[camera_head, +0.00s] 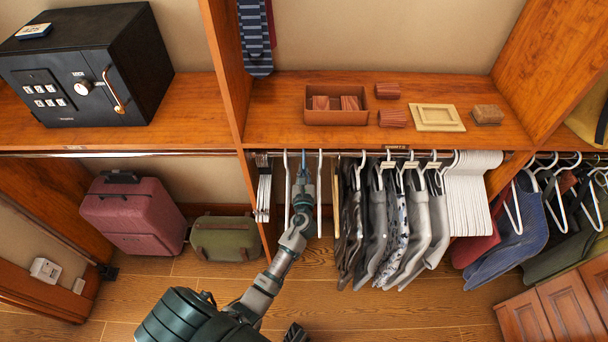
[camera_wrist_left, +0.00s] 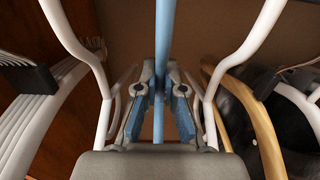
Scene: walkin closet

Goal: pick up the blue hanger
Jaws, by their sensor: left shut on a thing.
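The blue hanger (camera_head: 303,160) hangs on the closet rail, seen nearly edge-on in the head view. In the left wrist view its blue bar (camera_wrist_left: 163,50) runs up the middle of the picture, between the finger pads. My left gripper (camera_head: 302,186) reaches up from below to it. In the left wrist view the gripper (camera_wrist_left: 158,105) is shut on the blue hanger. Much of the hanger is hidden behind the gripper and wrist.
White hangers stand close on both sides: one on the left (camera_head: 286,190), one on the right (camera_head: 320,195). A wooden hanger (camera_head: 337,200) and hanging clothes (camera_head: 376,220) are farther right. The shelf (camera_head: 280,105) is above the rail. Floor space is open below.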

